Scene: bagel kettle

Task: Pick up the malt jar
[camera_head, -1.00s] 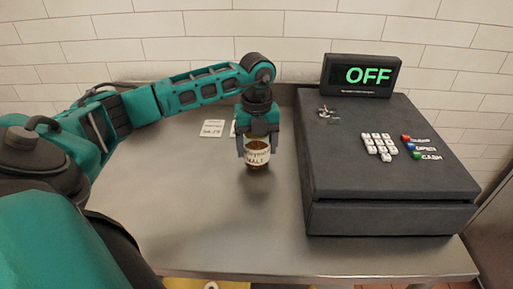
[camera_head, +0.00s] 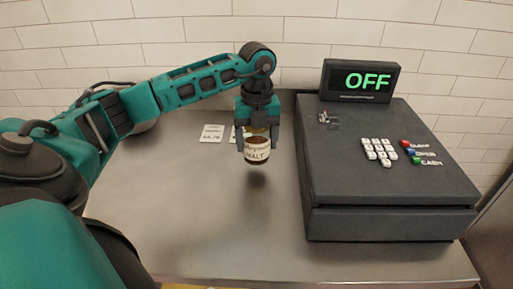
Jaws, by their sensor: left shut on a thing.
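The malt jar (camera_head: 257,154) is a small brown jar with a pale label reading "MALT". It is in the middle of the head view, upright. My left gripper (camera_head: 257,143) comes down from above and is shut on the jar, with a finger on each side. The jar hangs above the metal counter (camera_head: 190,210), with a dark shadow below it. The upper part of the jar is partly hidden by the gripper. My right gripper is not in view.
A dark cash register (camera_head: 385,185) with white keys and a display (camera_head: 360,80) reading "OFF" stands close to the right of the jar. Pale cards (camera_head: 211,133) lie behind and left of the gripper. The counter in front and to the left is clear.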

